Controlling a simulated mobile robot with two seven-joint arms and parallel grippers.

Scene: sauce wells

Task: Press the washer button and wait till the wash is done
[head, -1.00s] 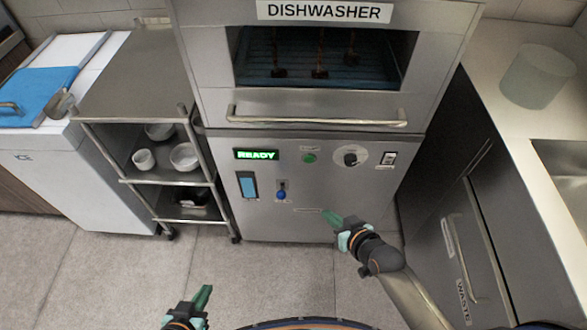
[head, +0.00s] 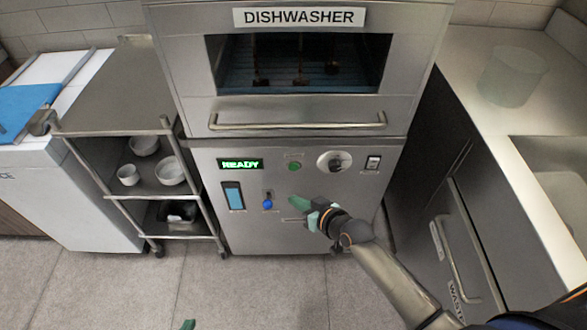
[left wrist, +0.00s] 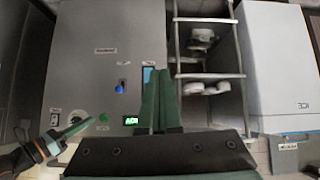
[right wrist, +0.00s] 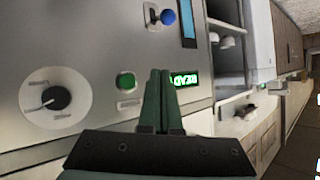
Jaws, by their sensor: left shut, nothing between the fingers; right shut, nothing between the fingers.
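The dishwasher (head: 225,135) stands in the middle of the head view, its display (head: 240,164) lit green with READY. A round green button (head: 294,166) sits right of the display; it also shows in the right wrist view (right wrist: 126,82). My right gripper (head: 298,202) is shut and empty, in front of the panel below the green button; I cannot tell whether it touches. My left gripper (head: 188,325) is shut and empty, only its tip showing at the bottom edge. In the left wrist view its fingers (left wrist: 161,90) point towards the panel from further off.
A black dial (head: 334,162), a switch (head: 372,163), a blue knob (head: 267,204) and a blue gauge (head: 234,196) share the panel. A cart (head: 110,180) with white bowls stands left. A counter (head: 455,100) with a sink is on the right.

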